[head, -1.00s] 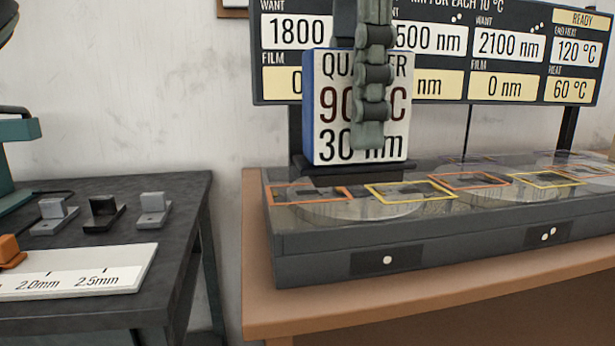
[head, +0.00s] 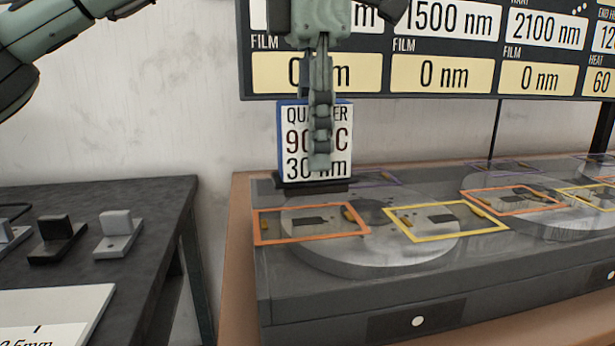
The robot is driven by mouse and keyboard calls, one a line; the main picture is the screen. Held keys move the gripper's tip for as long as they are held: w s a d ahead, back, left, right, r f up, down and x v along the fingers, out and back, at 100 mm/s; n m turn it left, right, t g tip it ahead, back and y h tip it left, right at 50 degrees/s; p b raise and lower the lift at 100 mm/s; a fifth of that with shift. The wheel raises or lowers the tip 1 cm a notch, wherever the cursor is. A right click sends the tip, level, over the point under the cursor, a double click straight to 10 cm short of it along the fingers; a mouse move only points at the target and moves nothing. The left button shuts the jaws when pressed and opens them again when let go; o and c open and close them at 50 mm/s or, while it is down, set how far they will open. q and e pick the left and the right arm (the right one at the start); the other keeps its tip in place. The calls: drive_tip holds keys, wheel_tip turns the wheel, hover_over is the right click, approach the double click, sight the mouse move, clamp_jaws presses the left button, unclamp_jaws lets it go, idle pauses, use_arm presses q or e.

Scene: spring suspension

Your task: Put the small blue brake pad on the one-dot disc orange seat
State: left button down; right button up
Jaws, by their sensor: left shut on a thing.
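The blue brake pad (head: 292,143) is a block with blue edges, a white face reading "QUARTER 90 °C 30 nm" and a dark base. My left gripper (head: 320,165) is shut on it from above, one finger crossing the label. The one-dot disc (head: 345,258) lies under a clear cover in a dark bench, with one white dot (head: 418,321) on the front. Its orange seat (head: 312,237) is an empty-looking outline at the disc's left. The pad appears above and behind this seat; its height is hard to tell. My right gripper is not in view.
A yellow seat (head: 445,233) lies right of the orange one. Another orange seat (head: 510,212) is on the disc to the right. A display board (head: 420,100) stands behind. A dark table (head: 150,235) at left holds several small blocks.

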use_arm(q)
drive_tip(key=shift+w+a+f, duration=0.2)
drive_tip(key=shift+w+f, duration=0.2)
drive_tip(key=shift+w, duration=0.15)
drive_tip(key=shift+w+a+f, duration=0.15)
drive_tip(key=shift+w+f, duration=0.2)
drive_tip(key=shift+w, duration=0.15)
drive_tip(key=shift+f, duration=1.85)
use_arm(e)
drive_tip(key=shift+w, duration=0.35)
use_arm(q)
drive_tip(key=shift+f, duration=0.2)
drive_tip(key=c, duration=1.1)
unclamp_jaws()
drive_tip(key=shift+o, duration=0.2)
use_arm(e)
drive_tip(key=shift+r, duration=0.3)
use_arm(q)
drive_tip(key=shift+r, duration=0.15)
wheel_tip(320, 180, up, 12)
drive_tip(key=p, duration=0.2)
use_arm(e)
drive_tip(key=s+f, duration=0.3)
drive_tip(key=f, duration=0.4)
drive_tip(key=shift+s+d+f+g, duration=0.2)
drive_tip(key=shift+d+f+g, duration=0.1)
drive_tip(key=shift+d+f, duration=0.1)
